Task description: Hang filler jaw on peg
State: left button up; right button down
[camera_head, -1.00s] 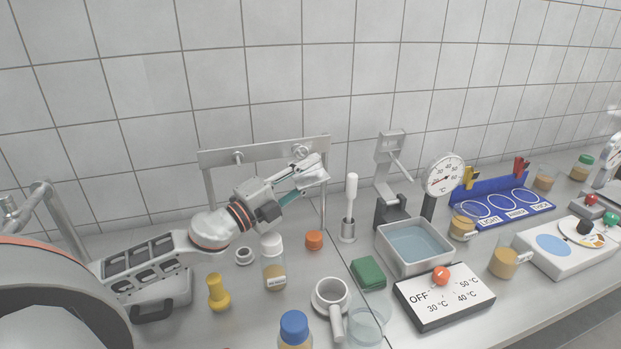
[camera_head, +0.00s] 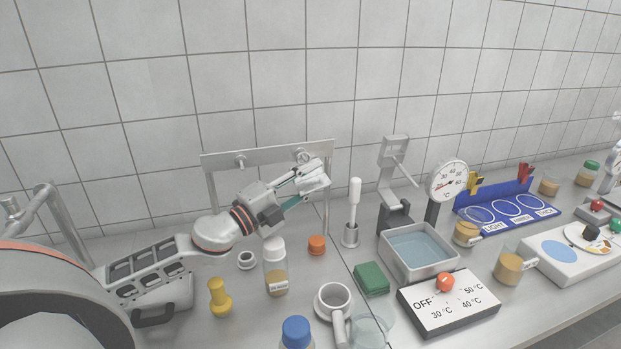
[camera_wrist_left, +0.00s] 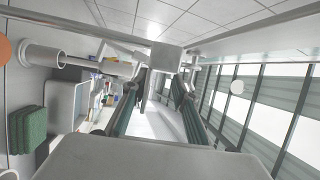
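The steel rail (camera_head: 270,155) stands on posts at the back against the tiled wall. It has a left peg (camera_head: 240,161) and a right peg (camera_head: 302,154) on its front. My left gripper (camera_head: 306,181) is just below and in front of the right peg, pointing right. Its fingers close around a pale grey piece, apparently the filler jaw (camera_head: 317,177), which is partly hidden by the fingers. In the left wrist view a grey block (camera_wrist_left: 165,56) sits at the converging fingertips. The piece looks apart from the peg, though I cannot tell the exact gap. My right gripper is not in view.
Below the gripper are an orange cap (camera_head: 317,245), a white-capped bottle (camera_head: 275,270) and a white-handled tool in a holder (camera_head: 353,215). A grey stand (camera_head: 393,165) and water basin (camera_head: 418,250) stand to the right. A green sponge (camera_head: 371,279) lies in front.

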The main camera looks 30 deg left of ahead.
pick_arm(q)
jog(key=shift+o, duration=0.9)
jog(key=shift+r, duration=0.1)
jog(key=v, duration=0.8)
